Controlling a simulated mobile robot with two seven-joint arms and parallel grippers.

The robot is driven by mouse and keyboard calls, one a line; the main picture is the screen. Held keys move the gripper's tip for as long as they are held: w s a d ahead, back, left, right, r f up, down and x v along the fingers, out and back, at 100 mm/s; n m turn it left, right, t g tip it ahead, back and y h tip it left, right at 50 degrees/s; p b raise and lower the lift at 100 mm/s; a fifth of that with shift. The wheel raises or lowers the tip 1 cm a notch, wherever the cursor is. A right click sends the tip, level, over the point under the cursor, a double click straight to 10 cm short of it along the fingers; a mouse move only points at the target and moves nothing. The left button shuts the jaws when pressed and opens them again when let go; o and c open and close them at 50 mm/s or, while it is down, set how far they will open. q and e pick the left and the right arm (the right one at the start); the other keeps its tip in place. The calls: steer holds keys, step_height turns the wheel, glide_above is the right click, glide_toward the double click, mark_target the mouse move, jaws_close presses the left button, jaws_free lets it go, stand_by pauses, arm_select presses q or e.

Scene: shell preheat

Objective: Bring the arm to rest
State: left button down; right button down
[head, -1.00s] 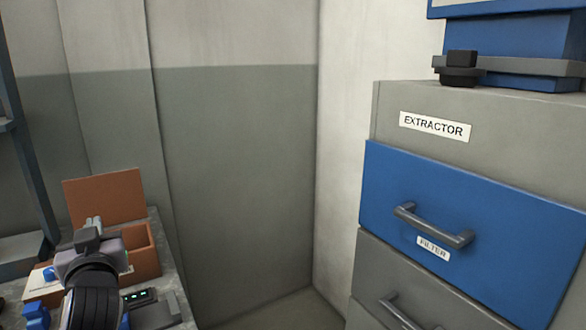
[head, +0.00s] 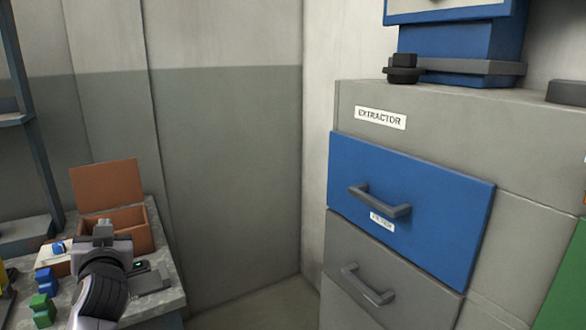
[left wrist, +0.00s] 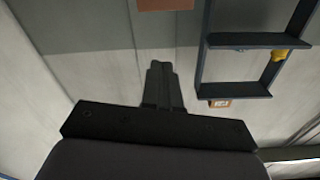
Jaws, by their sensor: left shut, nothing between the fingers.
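My left gripper (head: 103,232) is in the lower left of the head view, above the grey counter and in front of an open orange-brown box. Its fingers point away from me. In the left wrist view its fingers (left wrist: 158,68) are together with nothing between them, and they point toward a grey and white wall. My arm hides part of the counter behind it. My right gripper is in neither view.
The open box (head: 142,232) stands on the counter (head: 172,297), with blue and green (head: 42,308) small items at left. A shelf frame (head: 32,130) is at far left. Floor between is clear.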

arm_select(q)
steer(key=w+a+f+m+g+y, duration=0.1)
steer(key=w+a+f+m+g, duration=0.2)
steer(key=a, duration=0.7)
steer(key=w+d+f+m+t+h, duration=0.1)
steer(key=w+d+m+t+h, duration=0.1)
steer(key=d+h, duration=0.25)
steer(key=w+d+f+m+t+h, duration=0.1)
steer(key=w+d+t+h, duration=0.1)
steer(key=d+t+h, duration=0.3)
steer(key=s+d+f+g, duration=0.2)
steer(key=s+d+f, duration=0.15)
steer(key=f, duration=0.35)
steer(key=s+d+f+g, duration=0.3)
steer(key=s+f, duration=0.2)
steer(key=f, duration=0.1)
steer(key=s+d+f+g+h, duration=0.1)
steer(key=s+d+f, duration=0.2)
steer(key=s, duration=0.6)
steer(key=s+d+f+g+h, duration=0.1)
steer(key=s+d+f+g, duration=0.1)
steer(key=s+d+f, duration=0.2)
steer(key=s+d+f+g+h, duration=0.1)
steer(key=s+d+f, duration=0.2)
steer(key=s+f, duration=0.5)
steer(key=s, duration=0.8)
steer(key=shift+s+d+g+p, duration=0.15)
steer(key=shift+d+g+p, duration=0.15)
steer(key=shift+d+p, duration=0.1)
